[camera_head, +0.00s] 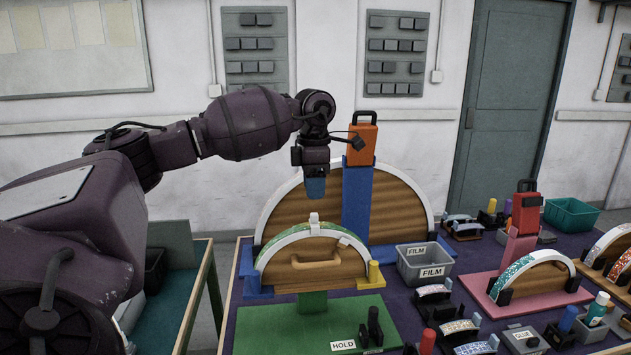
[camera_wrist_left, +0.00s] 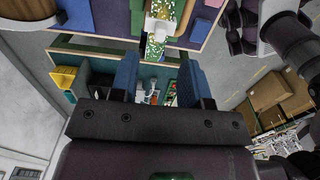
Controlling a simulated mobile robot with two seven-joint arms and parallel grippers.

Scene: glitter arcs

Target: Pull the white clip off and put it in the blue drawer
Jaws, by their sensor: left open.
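The small white clip (camera_head: 314,221) sits upright on the top of the white-rimmed wooden arc (camera_head: 299,264), which stands on a green base. My left gripper (camera_head: 315,193) points down just above the clip, apart from it. In the wrist view its blue fingers (camera_wrist_left: 158,76) are spread with nothing held between them. A white piece that looks like the clip (camera_wrist_left: 160,25) shows beyond the fingers, by a glittery green strip (camera_wrist_left: 156,47). I cannot make out a blue drawer in either view. My right gripper is not in view.
A larger wooden arc on a blue post (camera_head: 357,200) with an orange block (camera_head: 362,142) stands close behind. A grey FILM bin (camera_head: 424,265) and a green HOLD board (camera_head: 270,325) are nearby. A teal-topped cart (camera_head: 170,318) stands left of the table.

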